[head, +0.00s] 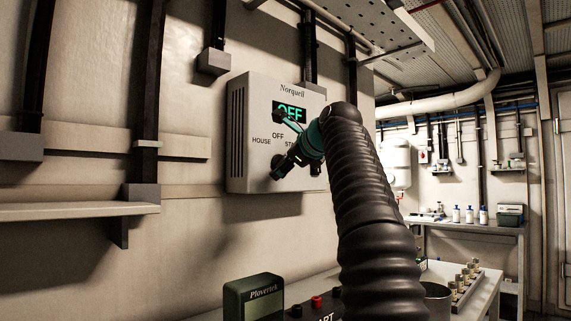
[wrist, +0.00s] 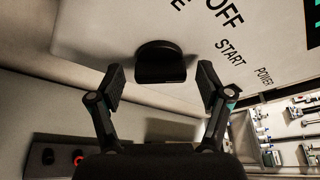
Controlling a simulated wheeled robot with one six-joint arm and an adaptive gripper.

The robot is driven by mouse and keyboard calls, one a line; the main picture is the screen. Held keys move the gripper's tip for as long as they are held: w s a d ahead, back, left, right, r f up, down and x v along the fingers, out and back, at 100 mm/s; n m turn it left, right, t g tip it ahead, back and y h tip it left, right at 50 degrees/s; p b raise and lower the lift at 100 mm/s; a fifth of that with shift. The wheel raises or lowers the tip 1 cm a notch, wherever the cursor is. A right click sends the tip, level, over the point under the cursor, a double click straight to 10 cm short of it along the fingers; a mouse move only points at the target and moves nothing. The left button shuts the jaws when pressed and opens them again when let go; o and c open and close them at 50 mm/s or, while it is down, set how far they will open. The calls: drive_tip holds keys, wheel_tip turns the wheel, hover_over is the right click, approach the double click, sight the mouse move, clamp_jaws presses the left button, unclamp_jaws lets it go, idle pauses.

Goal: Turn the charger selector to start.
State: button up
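The charger (head: 250,100), a pale wall box marked Norquell, hangs on the wall in the head view, with a green OFF on its display (head: 290,112). Its printed labels HOUSE, OFF and START show, START partly covered by my gripper. The black selector knob (wrist: 160,62) stands out from the charger's pale face in the wrist view. In the head view my gripper hides most of it. My gripper (wrist: 162,81) is open, one finger on each side of the knob, with visible gaps. I cannot tell which label the knob points to.
A dark green Plovertek device (head: 253,298) and a box with red and black posts (head: 316,301) are below the charger. A shelf (head: 80,210) juts from the wall at left. A perforated tray (head: 370,20) hangs above. Bottles (head: 469,214) stand on a far bench.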

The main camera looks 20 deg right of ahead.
drive_tip(key=v, duration=1.2)
idle(0.5)
